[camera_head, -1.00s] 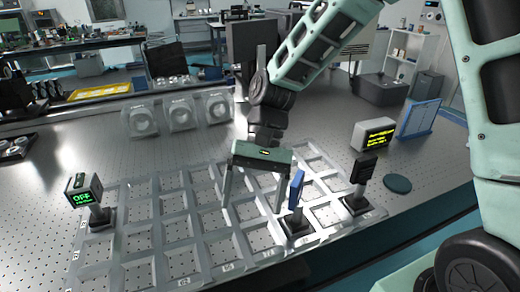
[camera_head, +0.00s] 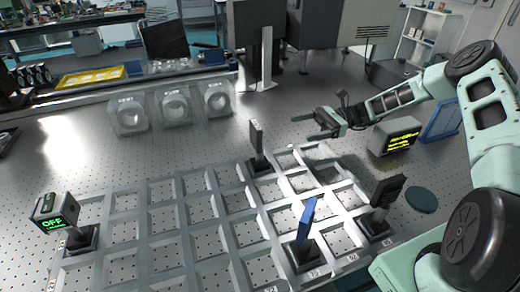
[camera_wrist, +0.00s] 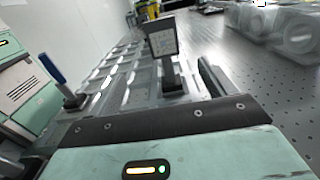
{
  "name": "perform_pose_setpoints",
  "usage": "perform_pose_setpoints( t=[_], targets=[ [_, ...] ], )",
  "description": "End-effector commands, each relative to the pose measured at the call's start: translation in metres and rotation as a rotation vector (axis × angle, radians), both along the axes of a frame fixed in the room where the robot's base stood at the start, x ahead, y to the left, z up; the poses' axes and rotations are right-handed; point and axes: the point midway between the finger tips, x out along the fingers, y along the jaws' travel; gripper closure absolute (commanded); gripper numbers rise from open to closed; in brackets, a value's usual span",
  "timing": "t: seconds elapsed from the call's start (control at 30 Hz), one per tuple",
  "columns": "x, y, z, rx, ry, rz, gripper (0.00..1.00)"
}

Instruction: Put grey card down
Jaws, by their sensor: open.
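The grey card (camera_head: 256,138) stands upright on a black base in a back cell of the clear grid tray (camera_head: 195,258). In the wrist view the card (camera_wrist: 162,38) stands on its post beyond my gripper, with nothing gripping it. My gripper (camera_head: 302,127) is open and empty, to the right of the card and apart from it. A blue card (camera_head: 307,212) stands on a black base nearer the front of the tray. It also shows at the left of the wrist view (camera_wrist: 52,68).
A small box reading OFF (camera_head: 57,210) stands at the tray's left. A black mounted part (camera_head: 385,192) stands at its right, near a yellow-text display (camera_head: 397,137) and a dark green disc (camera_head: 420,199). Clear ring holders (camera_head: 174,108) line the back. Several tray cells are empty.

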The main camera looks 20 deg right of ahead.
Motion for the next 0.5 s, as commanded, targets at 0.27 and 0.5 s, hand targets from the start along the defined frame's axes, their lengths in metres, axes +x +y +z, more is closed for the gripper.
perform_pose_setpoints(
  t=[0.27, 0.5],
  targets=[
    [0.0, 0.027, 0.002, 0.012, 0.005, -0.005, 0.16],
    [0.0, 0.078, 0.002, 0.011, 0.006, -0.005, 0.16]
  ],
)
